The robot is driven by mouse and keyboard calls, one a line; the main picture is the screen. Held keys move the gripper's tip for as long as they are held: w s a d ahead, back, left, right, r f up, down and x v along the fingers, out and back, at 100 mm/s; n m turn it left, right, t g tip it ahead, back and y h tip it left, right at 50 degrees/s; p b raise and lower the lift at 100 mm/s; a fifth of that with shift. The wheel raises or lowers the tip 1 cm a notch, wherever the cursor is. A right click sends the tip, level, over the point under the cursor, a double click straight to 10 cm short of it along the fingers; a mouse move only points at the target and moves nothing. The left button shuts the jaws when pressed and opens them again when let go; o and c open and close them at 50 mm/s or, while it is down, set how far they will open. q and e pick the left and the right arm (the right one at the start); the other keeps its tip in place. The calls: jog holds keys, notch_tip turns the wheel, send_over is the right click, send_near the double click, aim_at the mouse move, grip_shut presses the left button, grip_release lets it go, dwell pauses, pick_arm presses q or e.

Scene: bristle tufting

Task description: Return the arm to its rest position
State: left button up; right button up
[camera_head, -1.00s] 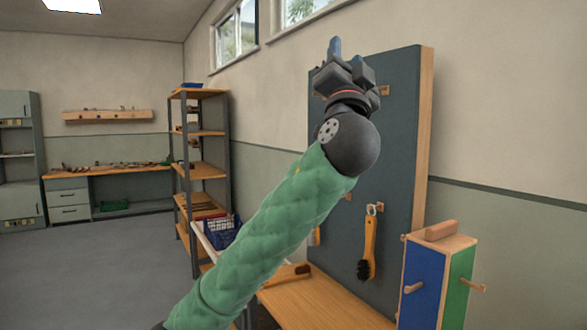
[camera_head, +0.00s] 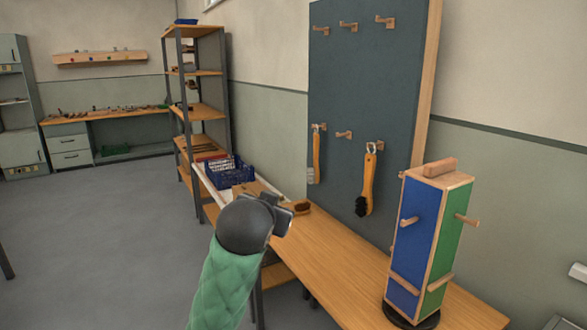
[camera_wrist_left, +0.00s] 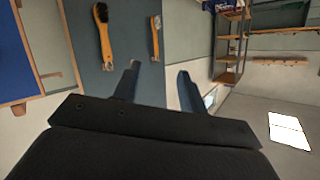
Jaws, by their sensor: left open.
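My left arm in its green sleeve rises from the bottom edge of the head view, left of the bench. My left gripper (camera_head: 284,214) is mostly hidden behind its dark wrist ball in the head view. The left wrist view shows its two fingers (camera_wrist_left: 157,84) spread apart with nothing between them. The fingers point towards the wall side, near the dark pegboard (camera_wrist_left: 120,80). My right gripper is in neither view.
A wooden bench (camera_head: 345,265) carries a blue and green pegged block (camera_head: 418,240). A brush with black bristles (camera_head: 366,185) and another brush (camera_head: 316,155) hang on the pegboard. A shelf rack (camera_head: 200,110) and blue crate (camera_head: 232,173) stand behind.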

pick_arm(q)
jog(key=s+a+f+n+g, duration=0.1)
jog(key=s+a+f+g, duration=0.15)
jog(key=s+f, duration=0.6)
jog(key=s+a+f+g, duration=0.2)
jog(key=s+a+f, duration=0.1)
jog(key=f, duration=1)
jog(key=s+a+f+n+g, duration=0.1)
jog(key=s+a+f+g, duration=0.15)
jog(key=s+f, duration=0.6)
jog(key=s+a+f+n+g, duration=0.1)
jog(key=s+f+g, duration=0.4)
jog(key=s+f, duration=1.5)
jog(key=shift+a+y, duration=0.3)
jog(key=shift+a, duration=0.2)
